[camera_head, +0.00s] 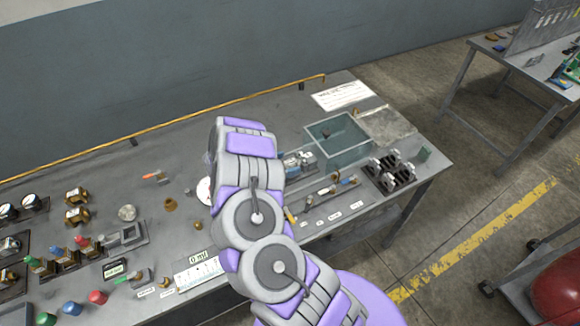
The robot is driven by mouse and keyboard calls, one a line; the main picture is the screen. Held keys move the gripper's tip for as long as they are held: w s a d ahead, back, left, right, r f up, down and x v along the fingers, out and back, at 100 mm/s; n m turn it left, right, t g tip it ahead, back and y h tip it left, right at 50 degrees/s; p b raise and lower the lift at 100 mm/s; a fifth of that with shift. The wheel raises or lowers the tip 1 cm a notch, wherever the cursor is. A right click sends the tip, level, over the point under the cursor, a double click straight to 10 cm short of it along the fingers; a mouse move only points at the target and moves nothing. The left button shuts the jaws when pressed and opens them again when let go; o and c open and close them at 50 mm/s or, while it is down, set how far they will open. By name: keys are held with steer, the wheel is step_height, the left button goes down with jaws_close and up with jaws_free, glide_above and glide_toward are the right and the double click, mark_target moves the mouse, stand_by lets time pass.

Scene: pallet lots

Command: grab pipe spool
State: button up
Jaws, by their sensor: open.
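I cannot single out the pipe spool with certainty. A small brown flanged piece (171,205) stands on the grey workbench (110,165), left of my arm. A small metal assembly (328,189) lies on the bench to the right of my arm, below the teal bin. My arm reaches up from the bottom over the middle of the bench and covers part of it. My gripper is hidden behind the arm's far end, so I see neither its jaws nor anything between them.
An open teal bin (340,147) and a dark rack of metal fittings (390,173) stand at the bench's right. Valves and gauges crowd the left. A yellow rail (200,114) runs along the back edge. A second table (540,65) is at upper right, a red object (560,290) at lower right.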

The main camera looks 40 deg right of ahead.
steer(key=shift+c, duration=0.5)
steer(key=shift+a, duration=0.15)
steer(key=c, duration=1.3)
